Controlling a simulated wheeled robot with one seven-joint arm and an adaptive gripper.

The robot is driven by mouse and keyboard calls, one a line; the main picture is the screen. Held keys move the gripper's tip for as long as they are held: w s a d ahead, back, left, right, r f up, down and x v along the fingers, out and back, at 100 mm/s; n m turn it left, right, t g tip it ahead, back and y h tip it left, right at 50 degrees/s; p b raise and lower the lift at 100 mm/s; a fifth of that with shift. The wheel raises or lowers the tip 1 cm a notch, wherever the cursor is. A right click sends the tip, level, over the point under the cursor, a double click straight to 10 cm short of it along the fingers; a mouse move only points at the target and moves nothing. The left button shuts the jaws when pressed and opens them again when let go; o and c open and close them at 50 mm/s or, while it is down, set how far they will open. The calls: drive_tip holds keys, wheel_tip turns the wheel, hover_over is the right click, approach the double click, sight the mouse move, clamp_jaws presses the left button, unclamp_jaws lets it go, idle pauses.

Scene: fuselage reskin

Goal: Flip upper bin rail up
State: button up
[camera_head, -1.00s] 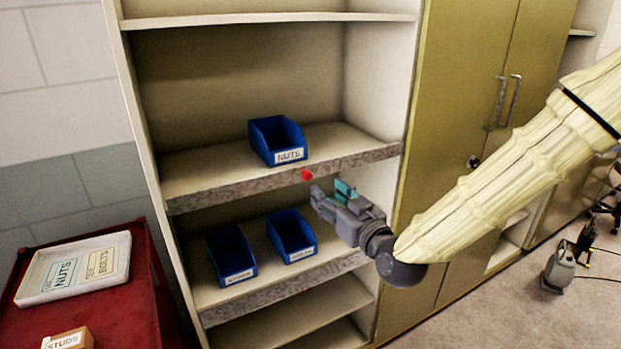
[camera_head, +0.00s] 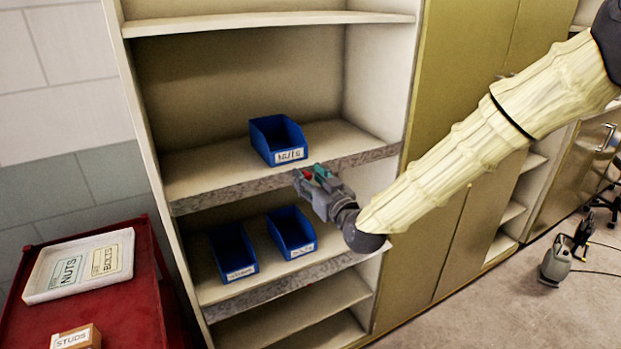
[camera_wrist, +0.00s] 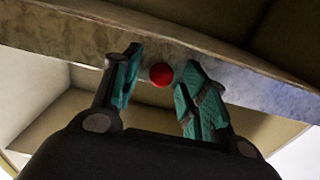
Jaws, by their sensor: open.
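The upper bin rail (camera_head: 228,187) is a mottled grey metal strip along the front edge of the shelf that holds the NUTS bin. It also crosses the wrist view (camera_wrist: 225,75). A red knob (camera_wrist: 161,74) sits on the rail. In the wrist view it lies between the teal fingertips of my gripper (camera_wrist: 158,85), with a gap on each side. My gripper (camera_head: 308,176) is open, at the rail's front, right of its middle. In the head view the gripper mostly hides the knob.
A blue NUTS bin (camera_head: 278,140) stands on the shelf behind the rail. Two blue bins (camera_head: 233,252) (camera_head: 292,232) stand on the shelf below, behind a lower grey rail (camera_head: 285,288). A red cart (camera_head: 125,305) with a white tray (camera_head: 78,266) stands at left.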

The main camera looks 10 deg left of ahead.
clamp_jaws()
drive_tip(key=shift+w+a+r+g+h+p, duration=0.15)
drive_tip(key=shift+r+g+h+p, duration=0.25)
drive_tip(key=shift+p, duration=0.45)
drive_tip(key=shift+a+r+g+h+p, duration=0.1)
drive_tip(key=shift+r+g+h+p, duration=0.15)
drive_tip(key=shift+g+p, duration=0.2)
drive_tip(key=shift+w+f+h, duration=0.1)
drive_tip(key=shift+w+h, duration=0.05)
drive_tip(key=shift+h, duration=0.1)
drive_tip(key=shift+g, duration=0.25)
unclamp_jaws()
